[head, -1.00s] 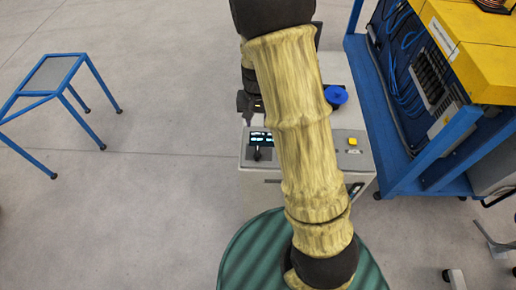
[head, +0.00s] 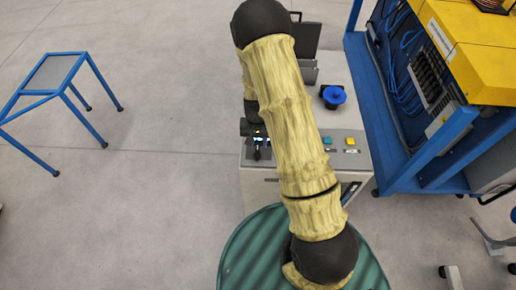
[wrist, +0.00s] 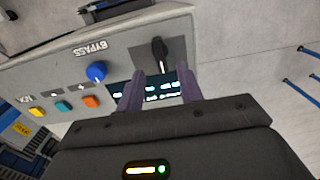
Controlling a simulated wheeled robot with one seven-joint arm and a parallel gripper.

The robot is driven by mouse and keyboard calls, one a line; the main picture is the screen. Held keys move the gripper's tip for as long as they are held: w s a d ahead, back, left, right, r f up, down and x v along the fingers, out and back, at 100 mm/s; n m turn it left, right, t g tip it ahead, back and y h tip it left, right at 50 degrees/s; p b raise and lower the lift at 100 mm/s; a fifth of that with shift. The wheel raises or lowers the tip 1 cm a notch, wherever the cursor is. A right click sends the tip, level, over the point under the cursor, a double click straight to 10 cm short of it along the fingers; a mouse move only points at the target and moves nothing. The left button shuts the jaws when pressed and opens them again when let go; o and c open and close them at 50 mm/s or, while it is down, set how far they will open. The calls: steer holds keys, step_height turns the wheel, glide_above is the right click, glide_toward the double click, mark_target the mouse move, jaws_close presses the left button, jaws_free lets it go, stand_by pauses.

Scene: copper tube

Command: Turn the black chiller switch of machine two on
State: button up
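The black chiller switch (wrist: 160,52) is a lever-like knob on a dark plate of the grey machine's panel. It also shows in the head view (head: 257,154), at the panel's left end. My gripper (wrist: 161,76) is open, its two purple-grey fingers apart and empty. The fingertips lie just below the switch in the wrist view, one to each side of it. I cannot tell whether they touch the panel. The lit display (wrist: 150,92) shows between and beside the fingers. In the head view my arm hides most of the gripper.
A blue BYPASS knob (wrist: 96,71) and orange (wrist: 91,101), teal (wrist: 63,106) and yellow (wrist: 38,111) buttons share the panel. A blue round handle (head: 333,96) stands on the machine top. A blue rack (head: 405,165) stands close right.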

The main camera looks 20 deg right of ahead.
mark_target(258, 151)
steer(key=shift+f+p, duration=0.9)
steer(key=shift+f, duration=2.25)
jaws_close()
steer(key=shift+d, duration=0.15)
